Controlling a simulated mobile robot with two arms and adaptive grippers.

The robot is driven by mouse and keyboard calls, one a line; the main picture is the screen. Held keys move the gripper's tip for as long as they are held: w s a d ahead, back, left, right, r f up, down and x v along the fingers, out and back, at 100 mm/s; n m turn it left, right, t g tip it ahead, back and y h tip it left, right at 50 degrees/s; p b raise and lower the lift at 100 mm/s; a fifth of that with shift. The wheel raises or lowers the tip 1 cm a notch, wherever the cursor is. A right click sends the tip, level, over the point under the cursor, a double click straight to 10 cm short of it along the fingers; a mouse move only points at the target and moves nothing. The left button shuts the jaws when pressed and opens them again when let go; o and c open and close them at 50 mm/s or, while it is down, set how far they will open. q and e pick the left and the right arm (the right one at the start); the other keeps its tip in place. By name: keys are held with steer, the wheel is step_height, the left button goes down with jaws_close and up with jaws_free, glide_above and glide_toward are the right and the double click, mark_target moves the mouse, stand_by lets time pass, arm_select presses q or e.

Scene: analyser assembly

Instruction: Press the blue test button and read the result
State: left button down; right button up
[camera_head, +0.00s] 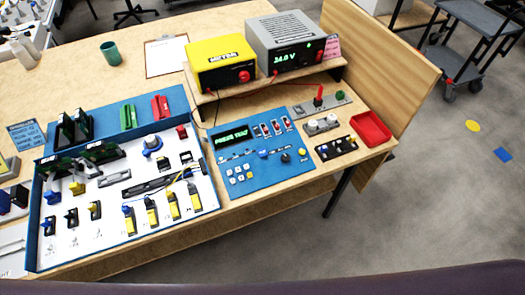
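A blue panel (252,180) lies flat on the table right of the white component board. Its dark display (233,137) shows green text that looks like "PRESS TEST". A round blue button (263,153) sits near the panel's middle, with nothing touching it. I cannot read its label, so I cannot be sure it is the test button. Small pale keys (240,174) sit at the panel's lower left, and a black knob (286,158) is right of the blue button. Neither of my grippers shows in this view.
The white board (95,232) in a blue frame holds several parts. Behind the panel, a wooden shelf (330,72) carries a yellow meter (220,62) and a grey supply (286,42) reading about "24.0 V". A red tray (371,129) is at right. Wires (197,120) run near the panel's left edge.

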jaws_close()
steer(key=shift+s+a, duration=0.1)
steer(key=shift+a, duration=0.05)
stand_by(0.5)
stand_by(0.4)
